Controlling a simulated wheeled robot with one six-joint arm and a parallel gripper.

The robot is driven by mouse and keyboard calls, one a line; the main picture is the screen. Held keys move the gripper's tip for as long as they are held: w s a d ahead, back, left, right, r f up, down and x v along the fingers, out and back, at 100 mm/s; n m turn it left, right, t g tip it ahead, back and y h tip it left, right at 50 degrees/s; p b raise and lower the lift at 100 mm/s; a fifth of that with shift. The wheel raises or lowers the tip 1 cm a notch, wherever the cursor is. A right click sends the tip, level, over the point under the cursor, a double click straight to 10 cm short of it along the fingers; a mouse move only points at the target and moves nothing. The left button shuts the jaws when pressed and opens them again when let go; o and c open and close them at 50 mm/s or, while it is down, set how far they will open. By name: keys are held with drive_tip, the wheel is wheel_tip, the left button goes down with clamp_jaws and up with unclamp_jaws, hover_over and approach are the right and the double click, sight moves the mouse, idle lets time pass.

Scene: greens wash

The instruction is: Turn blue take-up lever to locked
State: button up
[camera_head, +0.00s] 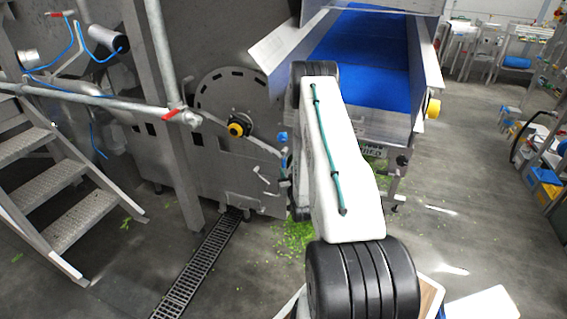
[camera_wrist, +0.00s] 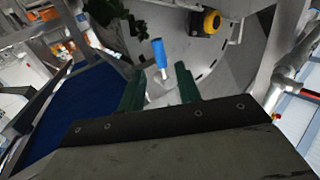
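The blue take-up lever (camera_wrist: 159,54) shows in the wrist view as a blue cylindrical grip on a short metal shaft. In the head view a small blue knob, likely the same lever, shows (camera_head: 283,137) just left of my arm. My gripper (camera_wrist: 160,72) is open, with one green finger on either side of the lever's line. The blue grip appears in the gap, beyond the fingertips. I cannot tell the exact distance, and no contact shows. In the head view my own arm hides the gripper. No lock marking is readable.
A yellow-and-black knob (camera_head: 237,128) sits on the round machine plate; it also shows in the wrist view (camera_wrist: 210,22). The blue conveyor belt (camera_head: 365,55) lies to the right between metal side walls. A railing (camera_head: 90,98) and steps (camera_head: 50,180) stand left.

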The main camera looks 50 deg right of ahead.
sight(284, 163)
drive_tip(key=x, duration=0.7)
drive_tip(key=shift+w, duration=0.15)
clamp_jaws()
drive_tip(key=shift+d, duration=0.1)
